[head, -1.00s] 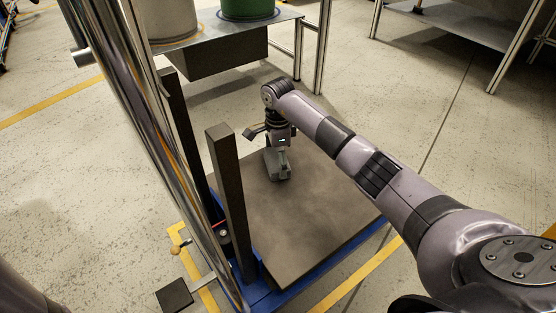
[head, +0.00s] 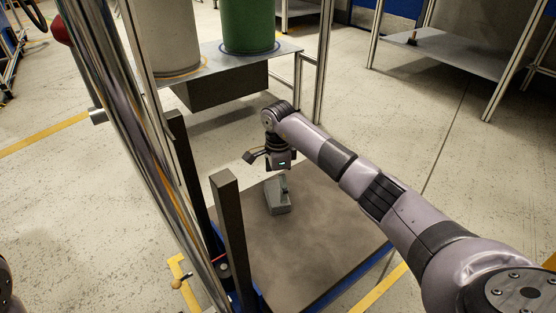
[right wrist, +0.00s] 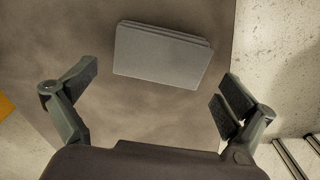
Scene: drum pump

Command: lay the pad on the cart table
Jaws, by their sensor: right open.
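The pad is a flat grey block (head: 277,197) lying on the brown top of the cart table (head: 318,236), toward its far side. In the right wrist view the pad (right wrist: 160,55) lies flat on the brown surface, ahead of the fingers. My right gripper (head: 281,176) is just above the pad in the head view. In the right wrist view its two fingers (right wrist: 160,90) are spread wide, with nothing between them. My left gripper is not in view.
Dark upright posts (head: 233,240) and a shiny metal column stand left of the cart table. Beyond it, a stand carries a green drum (head: 249,25) and a pale drum (head: 168,38). A grey shelf (head: 445,58) is at the upper right. The tabletop right of the pad is clear.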

